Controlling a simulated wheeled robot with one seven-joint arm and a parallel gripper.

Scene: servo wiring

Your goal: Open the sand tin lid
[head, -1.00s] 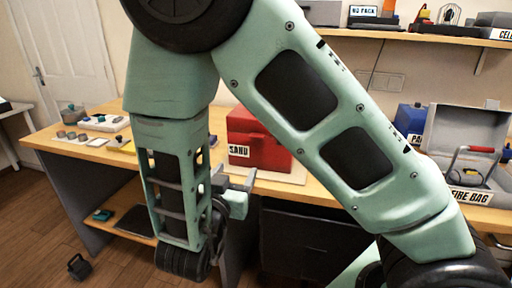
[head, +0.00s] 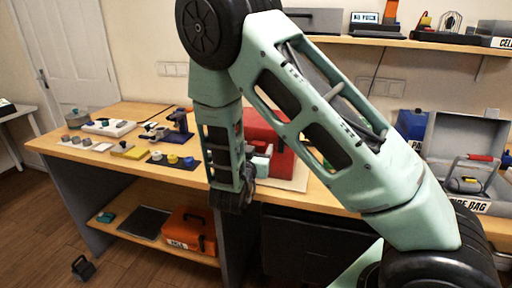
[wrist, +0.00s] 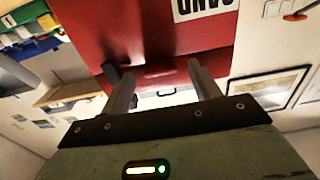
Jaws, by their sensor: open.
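The red sand tin (head: 283,162) stands on a pale board on the workbench, partly hidden behind my arm. In the wrist view the tin (wrist: 150,28) fills the top middle, with its white label upside down and cut off by the frame edge. A dark handle or latch (wrist: 158,70) shows at the lid area near my fingertips. My gripper (head: 260,158) is close in front of the tin. In the wrist view my gripper (wrist: 165,82) has its two fingers apart, one either side of the handle area, with nothing visibly held. Contact cannot be told.
Small parts and a blue stand (head: 178,128) lie on the bench left of my arm. An orange case (head: 188,232) sits on the lower shelf. An open grey box (head: 465,140) and a blue box (head: 411,124) stand to the right. A shelf (head: 400,40) runs above.

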